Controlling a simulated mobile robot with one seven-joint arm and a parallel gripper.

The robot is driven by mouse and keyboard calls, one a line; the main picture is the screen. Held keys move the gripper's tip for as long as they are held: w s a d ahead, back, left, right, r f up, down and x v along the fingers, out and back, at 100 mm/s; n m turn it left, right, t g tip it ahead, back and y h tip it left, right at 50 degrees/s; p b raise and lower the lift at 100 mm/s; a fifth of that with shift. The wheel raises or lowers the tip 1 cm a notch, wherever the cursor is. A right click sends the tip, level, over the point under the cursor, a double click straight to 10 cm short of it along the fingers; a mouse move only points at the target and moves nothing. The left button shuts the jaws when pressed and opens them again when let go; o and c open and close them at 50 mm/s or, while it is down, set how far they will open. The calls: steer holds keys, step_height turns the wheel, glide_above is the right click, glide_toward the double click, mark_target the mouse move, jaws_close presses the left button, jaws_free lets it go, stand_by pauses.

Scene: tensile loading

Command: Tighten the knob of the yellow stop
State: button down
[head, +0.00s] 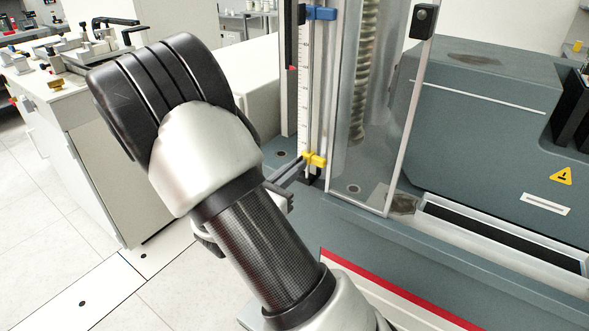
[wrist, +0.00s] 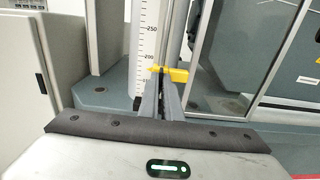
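The yellow stop (head: 314,159) sits low on the vertical white scale, and it also shows in the wrist view (wrist: 180,75). My gripper (head: 303,163) reaches up from the front left, with its fingertips right at the left part of the stop. In the wrist view the two grey fingers (wrist: 161,76) point at the stop with a narrow gap between their tips. The stop's knob is hidden by the fingers. I cannot tell whether the fingers press on it or only stand around it.
A blue stop (head: 321,13) is higher on the scale (head: 304,90). A clear guard door (head: 405,120) stands close to the right of the yellow stop, before the grey machine (head: 480,120). A white bench (head: 95,150) is at the left. Open floor lies at the lower left.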

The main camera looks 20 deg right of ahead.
stand_by(0.3)
steer(key=c, duration=2)
jaws_free()
steer(key=shift+a, duration=0.1)
steer(key=p+v, duration=0.2)
steer(key=v, duration=1.5)
steer(key=shift+s+a, duration=0.1)
steer(key=shift+a, duration=0.05)
